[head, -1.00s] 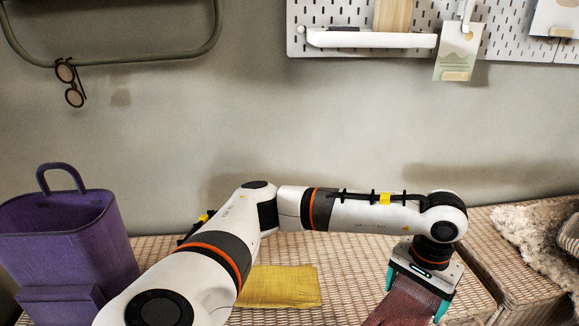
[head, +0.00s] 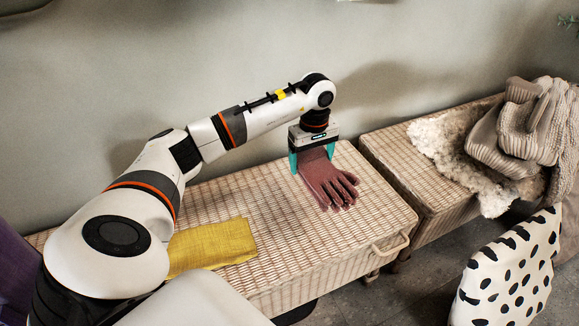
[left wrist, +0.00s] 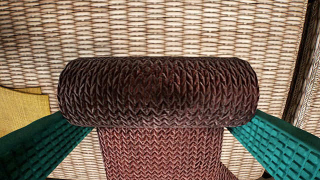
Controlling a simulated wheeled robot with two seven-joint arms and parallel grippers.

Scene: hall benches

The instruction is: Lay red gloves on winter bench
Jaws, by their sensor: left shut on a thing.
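The dark red knitted gloves (head: 327,182) are at my left gripper (head: 312,163), over the right part of a wicker bench (head: 285,215). The left gripper is shut on their cuff, fingers pointing down. In the left wrist view the rolled cuff (left wrist: 158,92) lies between the green fingers, with wicker behind it. I cannot tell whether the gloves touch the bench top. A second wicker bench (head: 385,150) stands to the right, with a cream fleece (head: 440,140) and knitted things (head: 520,130) on it. My right gripper is not in view.
A folded yellow cloth (head: 212,243) lies on the first bench, left of the gloves. A narrow gap separates the benches. A black-spotted white item (head: 510,265) stands at the lower right. Purple fabric (head: 15,265) shows at the left edge.

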